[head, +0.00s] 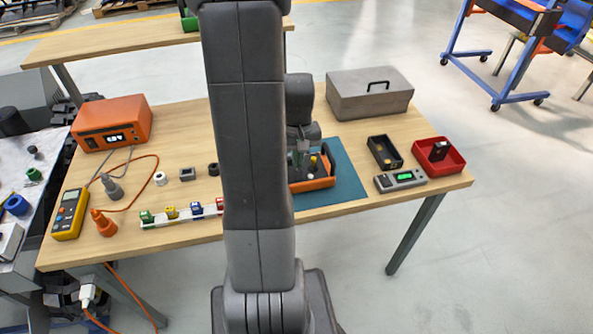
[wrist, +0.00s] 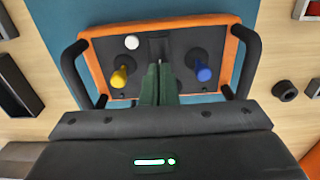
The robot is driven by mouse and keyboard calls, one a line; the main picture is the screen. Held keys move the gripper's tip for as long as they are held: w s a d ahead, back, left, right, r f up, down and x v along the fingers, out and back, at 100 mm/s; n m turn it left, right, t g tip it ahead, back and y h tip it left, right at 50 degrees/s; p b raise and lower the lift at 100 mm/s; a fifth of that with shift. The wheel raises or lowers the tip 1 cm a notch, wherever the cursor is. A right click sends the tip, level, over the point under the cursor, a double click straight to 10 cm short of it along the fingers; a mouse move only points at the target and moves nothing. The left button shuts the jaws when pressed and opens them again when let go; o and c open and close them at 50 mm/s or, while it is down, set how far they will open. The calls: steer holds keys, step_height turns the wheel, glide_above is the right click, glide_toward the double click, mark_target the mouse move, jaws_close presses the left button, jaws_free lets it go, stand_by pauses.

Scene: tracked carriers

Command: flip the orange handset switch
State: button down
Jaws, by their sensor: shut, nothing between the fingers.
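The orange handset (wrist: 236,60) has an orange rim, black side handles and a dark top panel. It lies on a teal mat (wrist: 70,12); the head view shows its orange front (head: 318,184) partly behind my arm. On the panel are a white round button (wrist: 132,42), a yellow-tipped stick (wrist: 119,77) and a blue-tipped stick (wrist: 203,73). A dark upright part (wrist: 157,45) stands at the middle, just beyond my fingertips. My gripper (wrist: 158,68) is shut and empty over the panel, between the two sticks. I cannot tell whether its green fingers touch anything.
To the right are a black tray (head: 384,152), a red bin (head: 438,156) and a grey device with a green screen (head: 400,181). A grey toolbox (head: 369,93) stands behind. Left are an orange power unit (head: 112,123), a yellow meter (head: 69,214) and loose parts.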

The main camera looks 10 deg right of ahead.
mark_target(297, 170)
steer(key=shift+f+b, duration=0.6)
steer(key=shift+f, duration=0.25)
steer(key=shift+r, duration=0.15)
steer(key=shift+r+p, duration=2.75)
steer(key=shift+r, duration=0.7)
steer(key=shift+f, duration=0.15)
step_height(297, 170, down, 7)
steer(key=b, duration=0.5)
steer(key=shift+b, duration=0.3)
steer(key=shift+r, duration=0.2)
steer(key=shift+r+p, duration=0.15)
steer(key=shift+p, duration=0.15)
